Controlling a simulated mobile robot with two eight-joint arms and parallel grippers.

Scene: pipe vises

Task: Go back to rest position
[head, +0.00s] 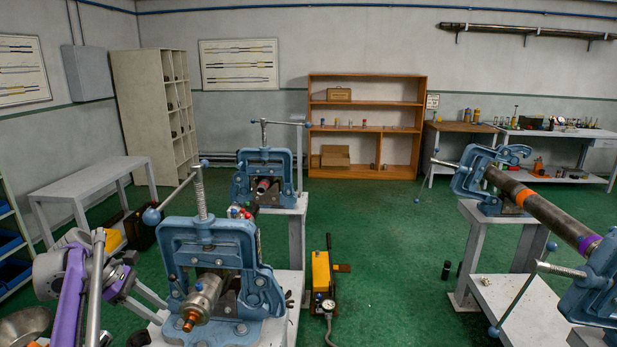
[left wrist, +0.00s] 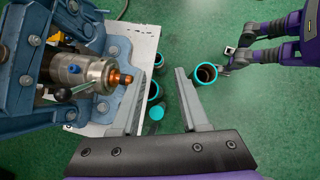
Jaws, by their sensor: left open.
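My left gripper (left wrist: 164,74) is open and empty in the left wrist view, its two grey fingers spread wide. In the head view my purple and grey left arm (head: 75,290) is at the lower left, left of the nearest blue vise (head: 205,240). That vise holds a metal fitting with a copper-coloured tip (head: 203,298), which also shows in the left wrist view (left wrist: 105,77), left of my left fingers. A purple arm part of mine is at the upper right of the left wrist view; its finger state is unclear. The right gripper is outside the head view.
Another blue vise (head: 264,178) stands behind. Vises at right hold a long dark pipe (head: 540,213) with orange and purple bands. A yellow pump (head: 321,273) stands on the green floor. Cyan-rimmed cylinders (left wrist: 206,73) lie below my left fingers.

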